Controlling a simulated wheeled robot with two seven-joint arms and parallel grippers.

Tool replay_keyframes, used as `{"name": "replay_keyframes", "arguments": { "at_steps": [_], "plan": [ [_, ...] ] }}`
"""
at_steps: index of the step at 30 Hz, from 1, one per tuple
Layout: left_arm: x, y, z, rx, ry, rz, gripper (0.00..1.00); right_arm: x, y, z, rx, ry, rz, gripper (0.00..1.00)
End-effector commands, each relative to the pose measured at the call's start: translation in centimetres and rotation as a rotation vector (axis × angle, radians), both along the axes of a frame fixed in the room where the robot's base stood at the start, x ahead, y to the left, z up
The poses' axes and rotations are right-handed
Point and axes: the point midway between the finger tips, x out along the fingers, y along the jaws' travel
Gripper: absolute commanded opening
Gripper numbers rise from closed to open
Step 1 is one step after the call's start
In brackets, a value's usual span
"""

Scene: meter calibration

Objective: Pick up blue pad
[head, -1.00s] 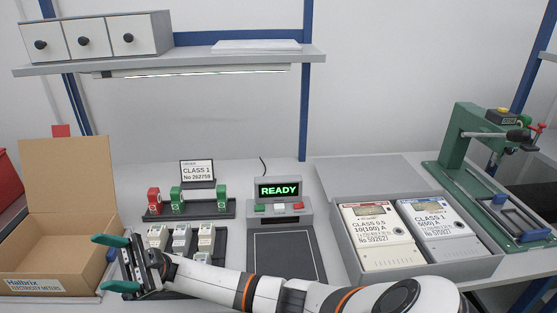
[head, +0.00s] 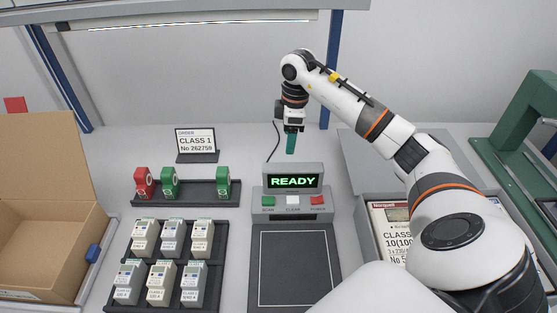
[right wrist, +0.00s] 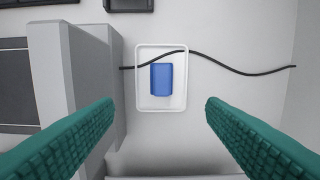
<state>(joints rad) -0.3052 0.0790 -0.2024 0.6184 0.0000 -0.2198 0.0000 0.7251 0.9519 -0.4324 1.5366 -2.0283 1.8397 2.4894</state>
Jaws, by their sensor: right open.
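The blue pad (right wrist: 161,79) is a small blue block lying in a white tray (right wrist: 142,95) in the right wrist view. A black cable crosses the tray's upper part. In the head view, the tray is hidden behind the display unit. My right gripper (head: 291,143) hangs pointing down behind that unit. Its two teal fingers (right wrist: 158,108) are apart and empty, one on each side of the tray and above it. My left gripper is not in view.
The display unit (head: 293,206) reading READY stands in front of my right gripper. Red and green pieces stand in a rack (head: 190,201), with several small meters in a black tray (head: 211,293). An open cardboard box (head: 45,225) is left, with another blue object (head: 93,253) beside it.

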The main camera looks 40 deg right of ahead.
Motion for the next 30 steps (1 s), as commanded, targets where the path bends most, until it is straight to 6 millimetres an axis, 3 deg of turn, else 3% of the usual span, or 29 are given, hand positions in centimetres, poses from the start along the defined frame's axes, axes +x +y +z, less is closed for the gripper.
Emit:
{"name": "replay_keyframes", "arguments": {
  "at_steps": [2,12,20,30],
  "plan": [
    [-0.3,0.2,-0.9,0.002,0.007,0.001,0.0,-0.8,-0.6,-1.5,-0.035,0.043,-0.017,0.65],
    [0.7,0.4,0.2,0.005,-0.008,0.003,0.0,-1.2,-0.7,-6.7,-0.047,0.065,-0.024,0.65],
    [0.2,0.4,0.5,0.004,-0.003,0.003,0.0,-1.0,-0.5,-8.8,-0.046,0.062,-0.022,0.65],
    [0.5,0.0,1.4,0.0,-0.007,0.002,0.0,-0.5,-0.2,-13.2,-0.048,0.061,-0.022,0.65]
  ]
}}
